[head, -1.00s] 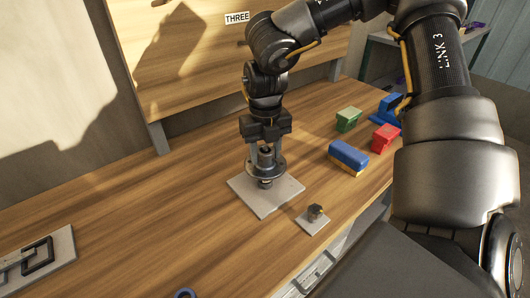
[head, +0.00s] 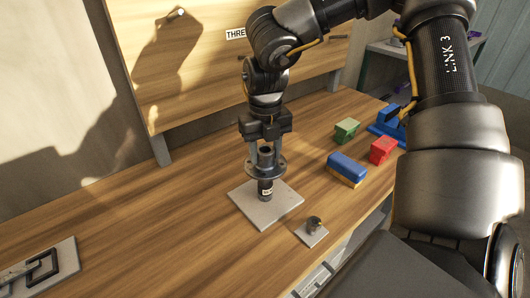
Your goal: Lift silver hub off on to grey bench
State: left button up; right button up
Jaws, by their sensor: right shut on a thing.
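The silver hub (head: 276,168), a flanged metal tube, is in my right gripper (head: 265,146). The gripper points down, with its fingers shut on the hub's upper part. Below the flange a dark upright cylinder with a small pale label (head: 266,190) stands over a light grey square plate (head: 247,205). I cannot tell whether the hub is still around the cylinder's top or just above it. The worktop (head: 170,225) under the plate is brown wood. A grey surface (head: 386,49) shows at the back right, partly hidden by my arm. My left gripper is out of view.
A small plate (head: 311,238) with a metal nut-like piece (head: 314,224) lies in front. Blue-yellow (head: 347,168), red (head: 382,150), green (head: 346,130) and blue (head: 388,122) blocks stand right. A plate with dark square outlines (head: 42,265) lies left. The wooden backboard (head: 200,80) stands behind.

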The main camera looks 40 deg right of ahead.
jog(key=shift+r+p, duration=0.65)
jog(key=shift+r, duration=0.75)
jog(key=shift+a, duration=0.1)
